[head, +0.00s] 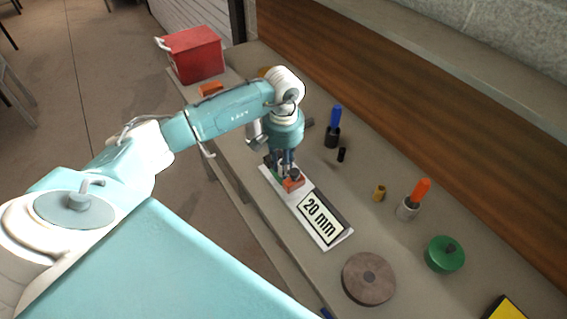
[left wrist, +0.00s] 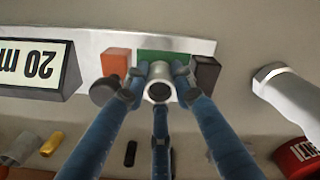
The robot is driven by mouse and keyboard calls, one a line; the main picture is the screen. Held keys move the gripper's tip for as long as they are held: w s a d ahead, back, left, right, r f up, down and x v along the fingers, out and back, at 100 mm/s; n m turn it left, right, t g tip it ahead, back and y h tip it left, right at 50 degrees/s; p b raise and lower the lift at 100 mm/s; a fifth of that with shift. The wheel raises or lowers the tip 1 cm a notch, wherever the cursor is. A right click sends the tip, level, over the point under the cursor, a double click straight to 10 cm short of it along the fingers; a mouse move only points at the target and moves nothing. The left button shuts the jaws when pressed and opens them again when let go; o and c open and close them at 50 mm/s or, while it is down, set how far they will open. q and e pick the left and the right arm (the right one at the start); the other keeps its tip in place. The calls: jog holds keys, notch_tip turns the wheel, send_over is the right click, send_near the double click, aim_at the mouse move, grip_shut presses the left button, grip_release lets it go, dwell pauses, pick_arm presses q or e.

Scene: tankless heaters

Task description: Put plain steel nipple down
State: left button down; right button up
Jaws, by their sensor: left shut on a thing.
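My left gripper (head: 286,168) points down over a pale strip (head: 333,240) on the bench. In the left wrist view its blue fingers (left wrist: 160,92) are closed around a short silver tube, the plain steel nipple (left wrist: 160,88), whose open end faces the camera. The nipple overlaps a green block (left wrist: 150,57) on the strip, between an orange block (left wrist: 117,61) and a dark block (left wrist: 207,72). I cannot tell whether the nipple touches the green block. In the head view the fingers hide the nipple. My right gripper is in neither view.
A "20 mm" sign (head: 318,216) stands on the strip. Around it are a blue-handled tool (head: 334,120), a black cylinder (head: 342,154), a brass fitting (head: 379,193), an orange-handled tool (head: 414,196), a green round part (head: 445,255) and a grey-brown disc (head: 368,283). A red box (head: 195,55) stands at the far end.

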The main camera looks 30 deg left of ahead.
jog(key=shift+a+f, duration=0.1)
pick_arm(q)
jog(key=shift+f+b, duration=0.2)
jog(key=shift+b, duration=0.15)
jog(key=c, duration=1.7)
grip_release()
jog(key=shift+r, duration=0.1)
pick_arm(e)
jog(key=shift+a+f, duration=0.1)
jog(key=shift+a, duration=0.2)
pick_arm(q)
jog(key=shift+r, duration=0.1)
notch_tip(320, 180, up, 11)
jog(key=b, duration=0.3)
jog(key=shift+w, duration=0.1)
jog(key=shift+a+r, duration=0.1)
jog(key=shift+r, duration=0.45)
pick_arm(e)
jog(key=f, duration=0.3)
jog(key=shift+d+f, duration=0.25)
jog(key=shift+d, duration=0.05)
